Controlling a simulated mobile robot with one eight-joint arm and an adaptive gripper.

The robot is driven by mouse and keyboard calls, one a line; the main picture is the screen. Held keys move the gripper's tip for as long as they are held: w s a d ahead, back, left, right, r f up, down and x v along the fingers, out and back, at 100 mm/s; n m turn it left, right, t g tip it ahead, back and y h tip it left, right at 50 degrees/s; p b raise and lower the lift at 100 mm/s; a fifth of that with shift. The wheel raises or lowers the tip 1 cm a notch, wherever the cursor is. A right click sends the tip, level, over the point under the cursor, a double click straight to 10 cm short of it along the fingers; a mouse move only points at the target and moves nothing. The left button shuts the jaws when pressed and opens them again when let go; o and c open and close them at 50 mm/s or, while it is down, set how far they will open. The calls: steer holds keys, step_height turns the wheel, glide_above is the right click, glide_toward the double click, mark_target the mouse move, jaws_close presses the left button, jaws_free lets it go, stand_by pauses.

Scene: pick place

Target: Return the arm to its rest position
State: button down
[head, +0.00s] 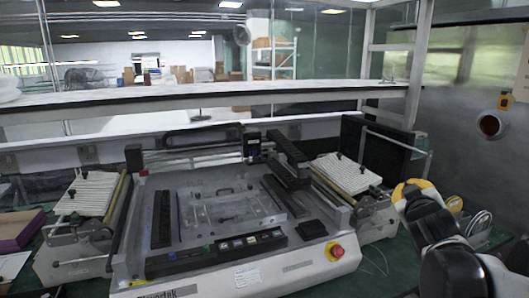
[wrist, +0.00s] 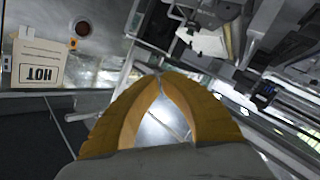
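My arm (head: 440,235) is on the right side of the head view, in front of the right end of the bench machine. My gripper (head: 408,188) shows there as a yellow end that points up and away from me. In the wrist view my gripper (wrist: 159,76) has two yellow fingers whose tips meet. The narrow gap behind the tips shows only background, with nothing held. The wrist picture is turned, with the HOT sign (wrist: 38,64) upside down.
A large bench machine (head: 275,272) with a red button (head: 335,250) fills the middle of the green table. A shelf (head: 215,92) runs across the back. A purple box (head: 18,230) lies at the left. A coiled cable (head: 478,222) is right of my gripper, near the grey wall.

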steer(key=s+a+f+m+g+y, duration=0.1)
steer(key=s+a+f+g+y, duration=0.1)
steer(key=s+a+f, duration=0.3)
steer(key=s+a+f+m+g+y, duration=0.1)
steer(key=s+a+f+g, duration=0.2)
steer(key=s, duration=0.8)
steer(key=s+a+f+m+g+y, duration=0.1)
steer(key=s+a+f+g+y, duration=0.1)
steer(key=s+a+f, duration=0.6)
steer(key=shift+s+a+g+y, duration=0.3)
steer(key=shift+s+a+g, duration=0.2)
steer(key=shift+g, duration=0.1)
